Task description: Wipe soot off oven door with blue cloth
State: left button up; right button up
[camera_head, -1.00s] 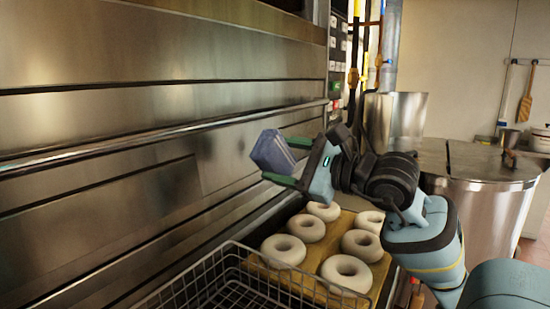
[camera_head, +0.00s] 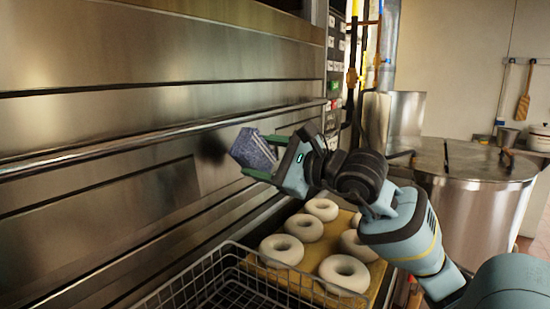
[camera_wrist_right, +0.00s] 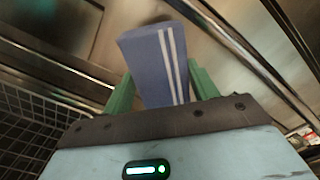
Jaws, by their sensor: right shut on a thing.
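The blue cloth (camera_head: 254,151) is a folded block, held in front of the steel oven door (camera_head: 90,165). In the right wrist view the cloth (camera_wrist_right: 158,65) shows two white stripes and stands between the green fingers. My right gripper (camera_head: 262,155) is shut on the cloth. A dark soot smudge (camera_head: 212,150) lies on the door just left of the cloth, below the long handle bar. The cloth is close to the door; I cannot tell whether it touches. My left gripper is not in view.
A wire basket (camera_head: 222,262) stands low in front of the oven. A wooden board (camera_head: 312,262) with several pale bagels lies beside it, below my right arm. A large steel kettle (camera_head: 475,215) stands at the right. The handle bar (camera_head: 130,142) sticks out from the oven.

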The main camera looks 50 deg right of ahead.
aim_at(255, 149)
jog(key=shift+w+a+r, duration=0.1)
jog(key=shift+w, duration=1)
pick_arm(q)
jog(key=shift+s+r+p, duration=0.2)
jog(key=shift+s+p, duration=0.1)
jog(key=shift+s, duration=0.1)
pick_arm(e)
jog(key=shift+w, duration=0.3)
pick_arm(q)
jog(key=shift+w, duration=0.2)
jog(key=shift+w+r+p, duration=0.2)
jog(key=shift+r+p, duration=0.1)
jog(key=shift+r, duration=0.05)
pick_arm(e)
jog(key=shift+w+a, duration=0.1)
jog(key=shift+w, duration=0.9)
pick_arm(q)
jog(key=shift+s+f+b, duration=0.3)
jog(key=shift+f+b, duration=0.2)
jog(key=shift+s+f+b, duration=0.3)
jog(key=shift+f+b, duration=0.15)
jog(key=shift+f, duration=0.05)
pick_arm(e)
jog(key=shift+d, duration=2)
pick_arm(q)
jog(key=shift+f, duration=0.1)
pick_arm(e)
jog(key=shift+w, duration=0.2)
